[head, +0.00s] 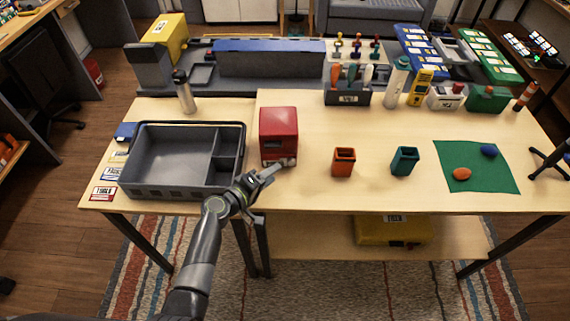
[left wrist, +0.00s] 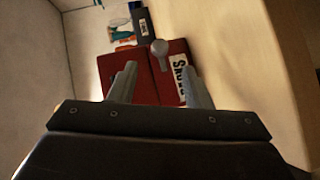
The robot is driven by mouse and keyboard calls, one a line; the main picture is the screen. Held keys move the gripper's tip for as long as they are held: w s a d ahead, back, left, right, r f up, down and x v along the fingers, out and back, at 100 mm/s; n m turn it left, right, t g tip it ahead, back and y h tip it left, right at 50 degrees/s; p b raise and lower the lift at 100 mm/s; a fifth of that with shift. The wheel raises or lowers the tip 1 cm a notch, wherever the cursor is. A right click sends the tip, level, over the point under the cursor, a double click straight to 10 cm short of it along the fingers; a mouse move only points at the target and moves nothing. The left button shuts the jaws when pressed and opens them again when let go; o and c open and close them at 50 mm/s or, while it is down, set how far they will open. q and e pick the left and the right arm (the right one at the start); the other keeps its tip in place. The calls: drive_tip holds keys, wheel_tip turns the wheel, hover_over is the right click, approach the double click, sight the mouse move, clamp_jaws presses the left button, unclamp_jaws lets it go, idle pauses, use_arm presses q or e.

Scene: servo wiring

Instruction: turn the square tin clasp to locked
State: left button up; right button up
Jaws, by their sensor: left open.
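The red square tin (head: 279,128) stands on the table to the right of the grey tray, and it also shows in the left wrist view (left wrist: 140,75) with a white label on it. A grey, round-headed clasp (left wrist: 159,47) shows on the tin in the left wrist view; I cannot tell which setting it is at. My left gripper (head: 272,173) is at the tin's near lower side in the head view. In the left wrist view its two fingers (left wrist: 158,80) are apart and empty, with the clasp just beyond the gap. My right gripper is not in view.
The grey tray (head: 140,190) lies left of the tin. An orange cup (head: 343,163) and a teal cup (head: 404,161) stand to the right. A green mat (head: 470,178) lies farther right. A tool holder (head: 347,97) and a steel bottle (head: 185,93) stand behind.

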sight(291, 162)
use_arm(q)
drive_tip(key=shift+b+x, duration=0.3)
drive_tip(key=shift+x, duration=3.05)
drive_tip(key=shift+r, duration=0.1)
clamp_jaws()
